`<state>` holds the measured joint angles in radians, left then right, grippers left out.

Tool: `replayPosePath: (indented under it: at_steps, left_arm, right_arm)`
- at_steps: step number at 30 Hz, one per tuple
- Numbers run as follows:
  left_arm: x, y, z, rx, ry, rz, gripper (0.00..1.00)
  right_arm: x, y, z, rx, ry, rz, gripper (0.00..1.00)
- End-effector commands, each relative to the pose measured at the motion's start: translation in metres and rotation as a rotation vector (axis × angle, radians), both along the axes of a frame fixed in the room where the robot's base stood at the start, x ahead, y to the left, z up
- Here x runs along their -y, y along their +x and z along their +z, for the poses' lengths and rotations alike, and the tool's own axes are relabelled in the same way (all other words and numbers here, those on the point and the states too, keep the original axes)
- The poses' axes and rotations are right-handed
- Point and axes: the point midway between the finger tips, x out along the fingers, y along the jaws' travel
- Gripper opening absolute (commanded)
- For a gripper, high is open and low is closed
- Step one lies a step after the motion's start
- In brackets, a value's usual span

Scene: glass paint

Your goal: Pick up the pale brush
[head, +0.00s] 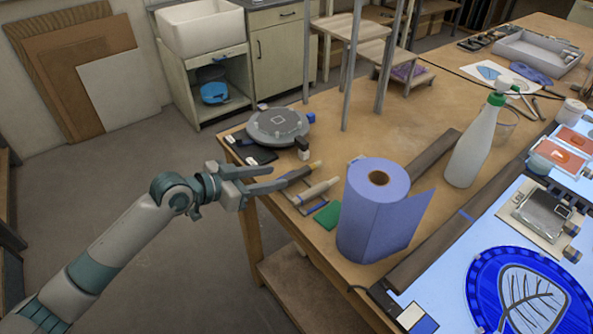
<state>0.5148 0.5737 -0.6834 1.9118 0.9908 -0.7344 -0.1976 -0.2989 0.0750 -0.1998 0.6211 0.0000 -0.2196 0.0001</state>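A pale brush (317,191) lies near the left edge of the wooden table (400,132), left of the blue paper roll. A darker brush (299,173) with a yellowish end lies just behind it. My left gripper (279,178) comes in from the left at the table's edge. Its two fingers are apart, with nothing visible between them. The fingertips point towards the brushes, close to the dark one and left of the pale one; I cannot tell if they touch anything. My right gripper is not in view.
A round turntable (278,126) and small dark bottle (303,149) are behind. A white spray bottle (474,146) and light panel (455,283) are on the right.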

Motion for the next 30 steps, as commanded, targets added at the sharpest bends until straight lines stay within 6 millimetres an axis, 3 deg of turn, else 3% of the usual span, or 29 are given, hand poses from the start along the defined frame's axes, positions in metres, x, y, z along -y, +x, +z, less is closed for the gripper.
replayPosePath:
  at_steps: [6, 19, 30]
  left_arm:
    - [0.014, 0.011, -0.007, 0.000, 0.001, 0.001, 0.39]
    - [0.017, 0.013, -0.008, 0.000, 0.000, 0.001, 0.39]
    - [0.044, 0.033, -0.021, -0.003, -0.001, 0.001, 0.39]
  right_arm:
    - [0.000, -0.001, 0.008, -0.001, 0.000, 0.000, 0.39]
    - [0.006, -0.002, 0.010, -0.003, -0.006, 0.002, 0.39]
    - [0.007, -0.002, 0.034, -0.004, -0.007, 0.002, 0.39]
